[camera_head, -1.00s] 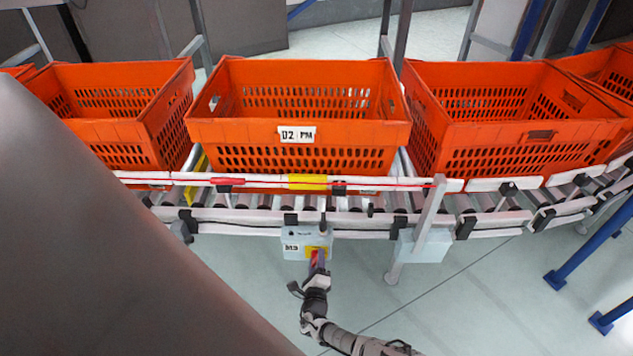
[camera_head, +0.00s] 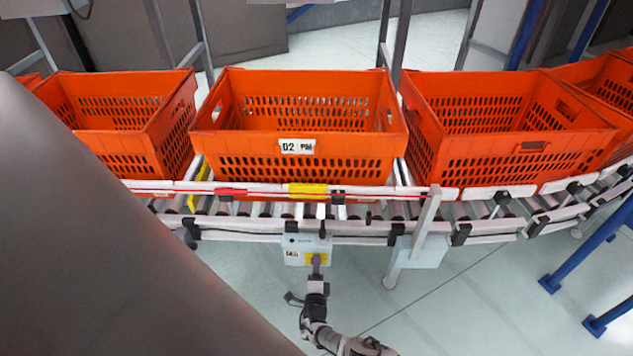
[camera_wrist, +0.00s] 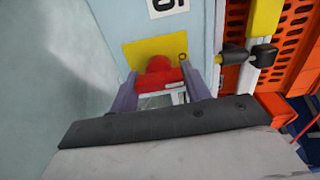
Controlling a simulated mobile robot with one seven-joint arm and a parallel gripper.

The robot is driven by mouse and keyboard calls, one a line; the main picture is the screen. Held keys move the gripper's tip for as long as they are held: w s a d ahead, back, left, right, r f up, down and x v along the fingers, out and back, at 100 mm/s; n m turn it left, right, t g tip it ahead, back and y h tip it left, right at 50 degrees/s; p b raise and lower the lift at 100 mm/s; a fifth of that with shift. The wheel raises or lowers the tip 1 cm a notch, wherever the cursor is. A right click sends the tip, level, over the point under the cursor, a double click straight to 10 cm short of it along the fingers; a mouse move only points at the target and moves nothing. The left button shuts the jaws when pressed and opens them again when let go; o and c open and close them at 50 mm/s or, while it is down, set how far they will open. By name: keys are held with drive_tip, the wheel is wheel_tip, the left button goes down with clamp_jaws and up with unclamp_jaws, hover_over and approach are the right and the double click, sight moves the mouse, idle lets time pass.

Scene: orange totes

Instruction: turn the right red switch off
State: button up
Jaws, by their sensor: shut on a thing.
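The red switch (camera_wrist: 158,76) sits on a yellow plate (camera_wrist: 145,53) on a pale blue-grey control box (camera_head: 292,243) below the conveyor edge. My gripper (camera_wrist: 161,84) is shut on the switch, with one purple finger on each side of it in the wrist view. In the head view my gripper (camera_head: 316,263) reaches up to the yellow plate at the lower right of the box. The fingers hide the switch in the head view. I see only one red switch, and its on or off position is not clear.
An orange tote labelled D2 PM (camera_head: 245,142) stands on the roller conveyor (camera_head: 260,222) above the box. Other orange totes (camera_head: 520,150) stand on both sides. A grey post with a second box (camera_head: 428,248) is to the right.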

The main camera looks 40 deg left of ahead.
drive_tip(key=shift+w, duration=0.1)
drive_tip(key=o, duration=1)
drive_tip(key=shift+c, duration=0.2)
drive_tip(key=shift+d, duration=0.1)
drive_tip(key=p+v, duration=0.6)
drive_tip(key=v, duration=0.8)
